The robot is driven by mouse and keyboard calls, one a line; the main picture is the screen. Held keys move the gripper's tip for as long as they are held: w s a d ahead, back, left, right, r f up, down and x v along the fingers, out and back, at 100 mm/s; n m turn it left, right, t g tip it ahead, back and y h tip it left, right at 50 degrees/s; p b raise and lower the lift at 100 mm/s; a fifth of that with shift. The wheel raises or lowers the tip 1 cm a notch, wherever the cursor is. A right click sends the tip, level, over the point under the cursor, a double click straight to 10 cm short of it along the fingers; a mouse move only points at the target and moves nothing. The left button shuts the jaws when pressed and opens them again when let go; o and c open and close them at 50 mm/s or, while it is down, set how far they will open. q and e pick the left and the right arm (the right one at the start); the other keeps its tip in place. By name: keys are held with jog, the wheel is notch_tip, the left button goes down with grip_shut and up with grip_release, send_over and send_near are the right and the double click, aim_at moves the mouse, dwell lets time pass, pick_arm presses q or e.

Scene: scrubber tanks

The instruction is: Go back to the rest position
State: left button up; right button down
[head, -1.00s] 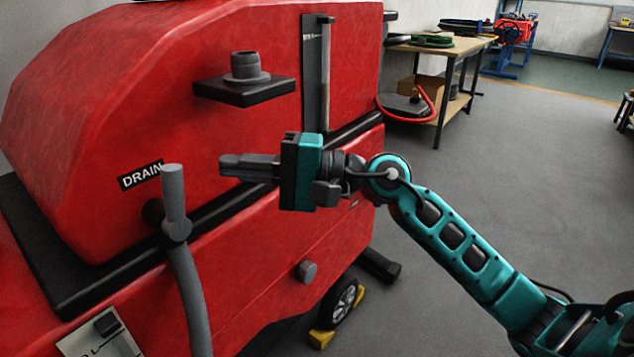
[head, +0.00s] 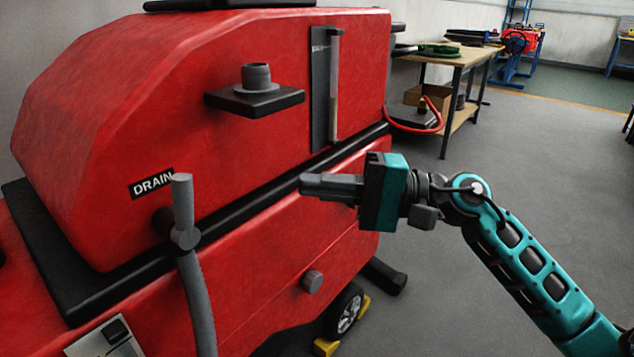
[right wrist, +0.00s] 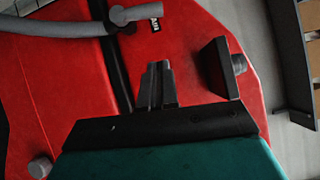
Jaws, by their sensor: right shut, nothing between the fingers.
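My right gripper (head: 306,184) is in front of the red scrubber tank (head: 120,130) in the head view, with its fingers together, pointing left and holding nothing. In the right wrist view its fingers (right wrist: 157,72) also show closed, with the tank behind them. The grey drain hose (head: 186,240) stands upright on the tank's side, left of my gripper and apart from it. A black shelf with a grey threaded neck (head: 257,78) juts from the tank above and left of my gripper. My left gripper is not in view.
A grey knob (head: 312,281) is on the tank's lower body. A wheel (head: 346,312) with yellow chocks is below. A wooden workbench (head: 447,58) with a red hose stands at the back. The grey floor to the right is clear.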

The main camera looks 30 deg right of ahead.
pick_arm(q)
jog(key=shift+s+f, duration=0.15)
